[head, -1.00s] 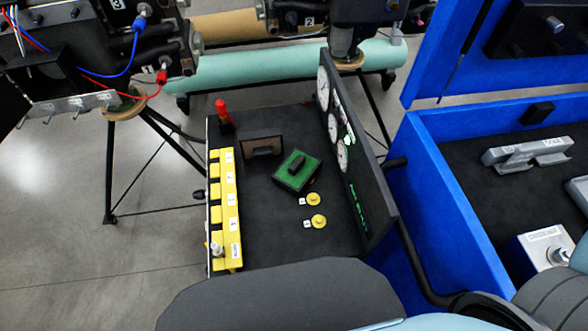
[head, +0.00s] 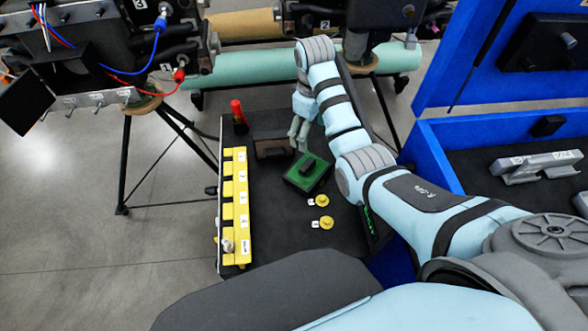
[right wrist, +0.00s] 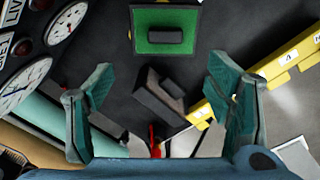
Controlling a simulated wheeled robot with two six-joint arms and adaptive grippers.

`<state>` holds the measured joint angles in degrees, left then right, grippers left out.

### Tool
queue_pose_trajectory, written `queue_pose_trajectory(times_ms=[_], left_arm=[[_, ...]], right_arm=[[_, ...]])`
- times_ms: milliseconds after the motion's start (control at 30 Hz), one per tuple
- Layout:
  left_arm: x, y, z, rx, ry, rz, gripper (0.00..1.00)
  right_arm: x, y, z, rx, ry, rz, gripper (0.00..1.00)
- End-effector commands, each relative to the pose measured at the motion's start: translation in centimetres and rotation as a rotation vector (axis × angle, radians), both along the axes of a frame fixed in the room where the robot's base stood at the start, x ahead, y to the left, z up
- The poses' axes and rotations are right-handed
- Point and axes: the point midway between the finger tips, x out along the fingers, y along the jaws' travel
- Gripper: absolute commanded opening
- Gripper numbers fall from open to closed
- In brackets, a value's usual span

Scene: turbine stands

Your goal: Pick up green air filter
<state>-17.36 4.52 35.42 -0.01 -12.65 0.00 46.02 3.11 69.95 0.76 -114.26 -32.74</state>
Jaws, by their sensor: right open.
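The green air filter (head: 306,172) is a flat square block with a green top and a black handle. It lies on the black tabletop (head: 270,220) of the cart. My right gripper (head: 298,140) is open above the table, just beyond the filter in the head view. In the right wrist view the filter (right wrist: 166,27) shows at the top, past the spread fingertips of my right gripper (right wrist: 160,80), with nothing between them held. My left gripper is not in view.
A dark brown-black block (head: 273,147) lies beside the filter, also between the fingers in the wrist view (right wrist: 160,95). A yellow switch strip (head: 234,205) runs along the left edge. A red knob (head: 237,110) stands behind it. Two yellow buttons (head: 322,200) lie in front. A blue case (head: 440,160) stands right.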

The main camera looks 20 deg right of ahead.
Motion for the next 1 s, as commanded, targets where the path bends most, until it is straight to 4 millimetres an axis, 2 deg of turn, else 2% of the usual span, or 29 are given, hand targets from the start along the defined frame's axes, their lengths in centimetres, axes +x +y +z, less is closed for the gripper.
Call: queue_pose_trajectory(times_ms=[67, 300, 467, 633, 733, 900, 933, 1000], left_arm=[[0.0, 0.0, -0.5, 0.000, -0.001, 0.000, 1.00], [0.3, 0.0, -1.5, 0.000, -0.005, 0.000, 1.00], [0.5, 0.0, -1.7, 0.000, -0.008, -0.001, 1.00], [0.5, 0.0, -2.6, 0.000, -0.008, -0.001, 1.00], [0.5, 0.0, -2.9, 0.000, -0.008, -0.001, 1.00], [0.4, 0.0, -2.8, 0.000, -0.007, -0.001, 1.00], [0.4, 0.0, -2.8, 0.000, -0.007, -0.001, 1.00], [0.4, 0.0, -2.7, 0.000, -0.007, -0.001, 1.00]], right_arm=[[-0.6, 0.0, -2.0, -0.002, 0.020, -0.014, 0.73], [-0.4, -0.1, -8.2, -0.001, 0.020, -0.010, 0.73], [-0.3, 0.1, -10.1, -0.001, 0.017, -0.006, 0.73], [-0.4, 0.3, -13.6, -0.001, 0.016, -0.006, 0.73], [-0.4, 0.3, -14.6, -0.001, 0.014, -0.006, 0.73], [-0.4, 0.3, -14.5, -0.001, 0.013, -0.006, 0.73], [-0.4, 0.3, -14.5, -0.001, 0.013, -0.006, 0.72], [-0.4, 0.3, -14.5, -0.001, 0.013, -0.006, 0.61]])
